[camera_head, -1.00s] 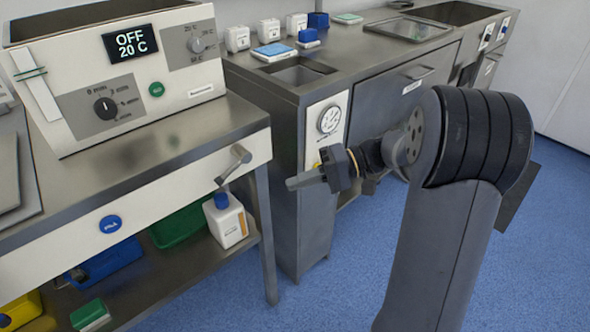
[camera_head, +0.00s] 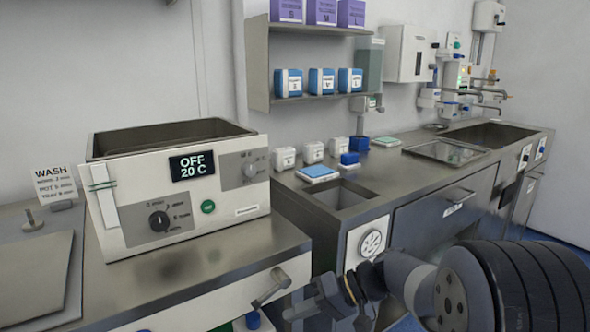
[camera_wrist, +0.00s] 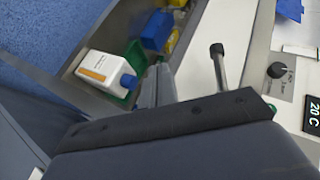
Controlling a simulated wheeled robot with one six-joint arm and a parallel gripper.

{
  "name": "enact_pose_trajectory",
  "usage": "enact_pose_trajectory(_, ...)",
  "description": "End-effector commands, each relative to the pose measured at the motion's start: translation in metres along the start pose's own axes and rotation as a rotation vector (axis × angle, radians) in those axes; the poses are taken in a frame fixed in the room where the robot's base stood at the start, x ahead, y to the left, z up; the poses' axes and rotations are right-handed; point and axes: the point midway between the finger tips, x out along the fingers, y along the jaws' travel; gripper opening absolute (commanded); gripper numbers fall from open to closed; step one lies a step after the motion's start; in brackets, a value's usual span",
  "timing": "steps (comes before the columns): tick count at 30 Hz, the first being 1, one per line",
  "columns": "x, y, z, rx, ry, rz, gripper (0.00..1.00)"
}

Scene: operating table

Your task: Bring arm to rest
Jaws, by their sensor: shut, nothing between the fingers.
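My gripper (camera_head: 300,312) is at the lower middle of the head view, in front of the gap between the two steel counters. Its fingers point left and are shut with nothing between them. My arm is folded at the lower right of that view. In the wrist view my gripper (camera_wrist: 158,85) shows its fingers together, beside the drawer handle (camera_wrist: 217,55). I cannot tell the exact distance between the fingers and the handle.
A bath unit (camera_head: 235,185) reading OFF 20 C stands on the left counter (camera_head: 215,270). The drawer handle (camera_head: 271,287) juts out close to my fingertips. The right counter has an inset basin (camera_head: 340,197) and a sink.

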Motion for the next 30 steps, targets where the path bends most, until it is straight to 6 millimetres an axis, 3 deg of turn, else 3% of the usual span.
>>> enact_pose_trajectory(16, -0.058, -0.005, -0.029, -0.288, -0.008, 0.48, 0.0)
enact_pose_trajectory(18, -0.072, 0.002, -0.029, -0.277, -0.003, 0.473, 0.0)
enact_pose_trajectory(24, -0.096, -0.011, -0.026, -0.277, -0.006, 0.47, 0.0)
enact_pose_trajectory(30, -0.106, -0.017, -0.025, -0.277, -0.008, 0.467, 0.0)
